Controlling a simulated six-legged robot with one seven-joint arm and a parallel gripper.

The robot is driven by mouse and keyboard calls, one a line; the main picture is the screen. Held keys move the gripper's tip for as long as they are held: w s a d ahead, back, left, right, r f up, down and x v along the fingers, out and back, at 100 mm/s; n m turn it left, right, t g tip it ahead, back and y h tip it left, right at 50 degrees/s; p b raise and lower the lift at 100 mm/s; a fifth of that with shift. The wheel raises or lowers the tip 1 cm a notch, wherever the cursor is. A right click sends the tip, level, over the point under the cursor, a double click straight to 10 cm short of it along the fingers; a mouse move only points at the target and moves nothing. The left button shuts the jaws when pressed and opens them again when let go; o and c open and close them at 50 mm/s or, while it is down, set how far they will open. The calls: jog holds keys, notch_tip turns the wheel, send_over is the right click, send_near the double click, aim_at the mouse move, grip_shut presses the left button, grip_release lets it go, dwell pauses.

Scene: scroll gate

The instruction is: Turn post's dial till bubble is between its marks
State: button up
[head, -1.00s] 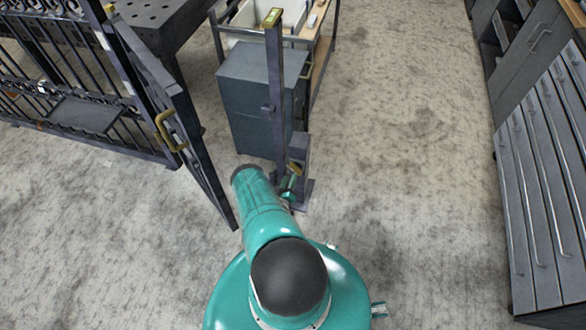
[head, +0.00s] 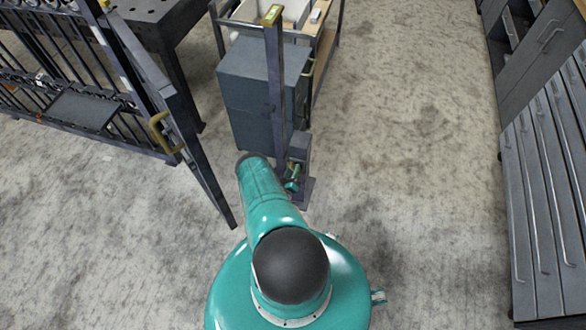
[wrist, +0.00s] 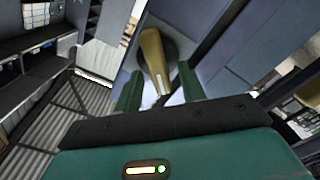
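The dark post (head: 274,90) stands ahead of me. A small yellow-green vial (head: 271,15) sits on its top; bubble and marks are too small to read. A short box (head: 300,148) at the post's lower right carries the dial. In the wrist view the dial's brass handle (wrist: 154,60) projects from a round grey disc (wrist: 178,48). My gripper (wrist: 158,80) is open, with one green finger on each side of the handle and gaps showing. In the head view my gripper (head: 292,180) is at the box, partly hidden by my arm.
A dark gate (head: 180,120) with a brass pull (head: 164,132) stands at the left. A grey cabinet (head: 255,90) is behind the post. Drawer units (head: 540,190) line the right. The floor between post and drawers is clear.

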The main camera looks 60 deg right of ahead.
jog(key=shift+d, duration=0.2)
jog(key=shift+c, duration=0.2)
jog(key=shift+a, duration=0.1)
grip_shut()
jog(key=m, duration=0.4)
jog(key=shift+s+r, duration=0.15)
jog(key=shift+s, duration=0.05)
